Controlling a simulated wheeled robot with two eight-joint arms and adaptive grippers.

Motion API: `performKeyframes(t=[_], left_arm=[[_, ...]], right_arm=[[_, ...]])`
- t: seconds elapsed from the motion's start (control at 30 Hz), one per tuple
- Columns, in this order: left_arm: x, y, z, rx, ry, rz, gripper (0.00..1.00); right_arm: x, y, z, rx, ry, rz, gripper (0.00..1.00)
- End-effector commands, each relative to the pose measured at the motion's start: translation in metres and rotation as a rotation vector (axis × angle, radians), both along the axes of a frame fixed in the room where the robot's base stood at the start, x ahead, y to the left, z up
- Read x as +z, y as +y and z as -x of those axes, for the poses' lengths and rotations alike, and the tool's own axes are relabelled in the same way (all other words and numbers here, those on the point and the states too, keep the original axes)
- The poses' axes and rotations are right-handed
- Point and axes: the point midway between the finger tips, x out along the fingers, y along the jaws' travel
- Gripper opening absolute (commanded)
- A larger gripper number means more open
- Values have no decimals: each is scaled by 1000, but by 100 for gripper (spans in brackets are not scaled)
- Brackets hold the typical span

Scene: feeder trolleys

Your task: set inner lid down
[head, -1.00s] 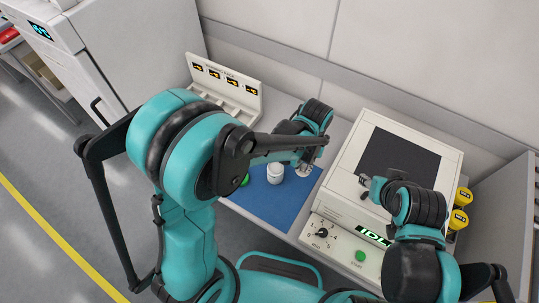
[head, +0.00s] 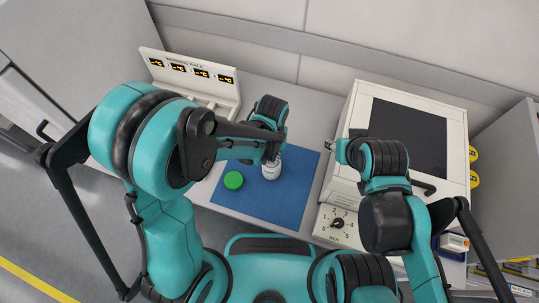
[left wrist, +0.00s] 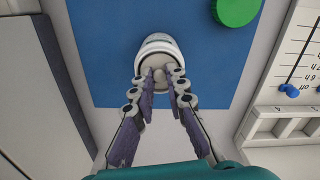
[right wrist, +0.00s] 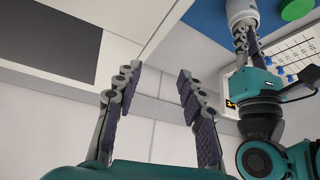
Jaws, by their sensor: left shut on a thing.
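A white jar (head: 271,171) stands on the blue mat (head: 290,200), seen also in the left wrist view (left wrist: 157,40). My left gripper (left wrist: 162,78) is shut on the small knob of the pale inner lid (left wrist: 152,62), at the jar's mouth. I cannot tell whether the inner lid touches the rim. In the head view the left gripper (head: 272,153) is right over the jar and hides its top. A green screw lid (head: 233,180) lies on the mat left of the jar. My right gripper (right wrist: 159,75) is open and empty, right of the mat.
A rack with several small displays (head: 190,70) stands at the back left. A boxy white device with a dark top panel (head: 408,135) and a dial stands on the right, close to my right gripper. The front of the mat is clear.

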Motion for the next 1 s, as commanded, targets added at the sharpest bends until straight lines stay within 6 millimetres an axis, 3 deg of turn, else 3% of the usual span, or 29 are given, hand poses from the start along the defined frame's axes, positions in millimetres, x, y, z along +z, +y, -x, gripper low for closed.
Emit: performKeyframes(t=[0.3,0.33,0.4,0.77,0.87,1.0], left_arm=[[-3,1,-1,1,-3,-1,2],[-3,1,-1,1,-3,-2,19],[-2,1,-1,1,-3,-2,34],[0,1,-1,1,-3,-1,34],[9,1,-1,1,-3,-1,34],[36,1,-1,1,-3,-1,34]], right_arm=[[-3,0,0,0,0,0,40],[-3,0,0,0,0,0,40],[-2,0,0,0,0,0,40],[0,0,0,0,0,0,40],[6,0,0,0,0,0,40],[16,0,0,0,0,0,40]])
